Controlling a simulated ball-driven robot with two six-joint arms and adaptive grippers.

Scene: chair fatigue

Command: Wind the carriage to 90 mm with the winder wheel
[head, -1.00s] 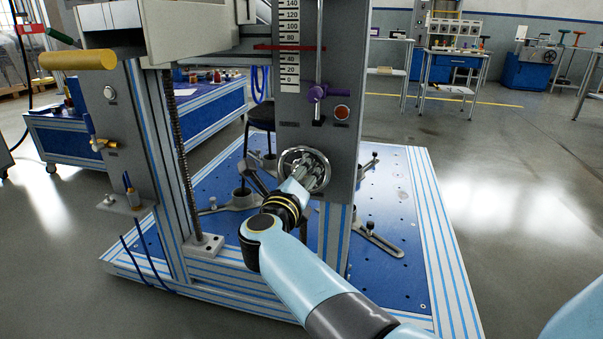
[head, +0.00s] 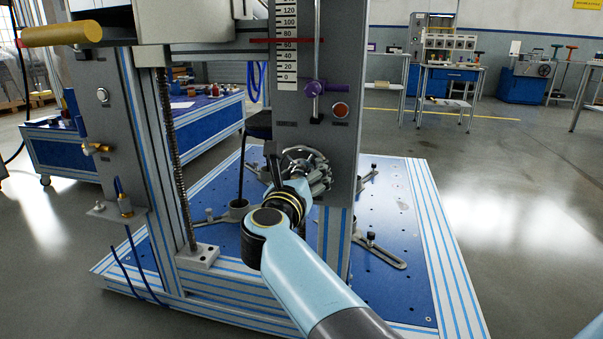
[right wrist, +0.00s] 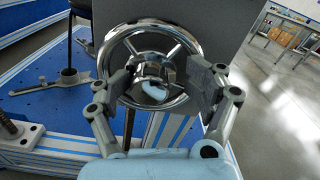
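The chrome winder wheel (right wrist: 150,62) sits low on the grey column plate (head: 345,75), with a bright hub and spokes. My right gripper (head: 298,172) is at the wheel. In the right wrist view the gripper's fingers (right wrist: 161,87) are spread apart, one over each side of the wheel, with the hub between them. I cannot tell if they touch the rim. The white scale (head: 287,45) is above the wheel. Its red pointer (head: 300,40) is just above the 60 mark. Part of the carriage (head: 205,30) shows at top left. My left gripper is out of view.
A threaded spindle (head: 175,150) stands to the left. The blue slotted base (head: 400,215) lies below. Open floor (head: 500,220) is to the right.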

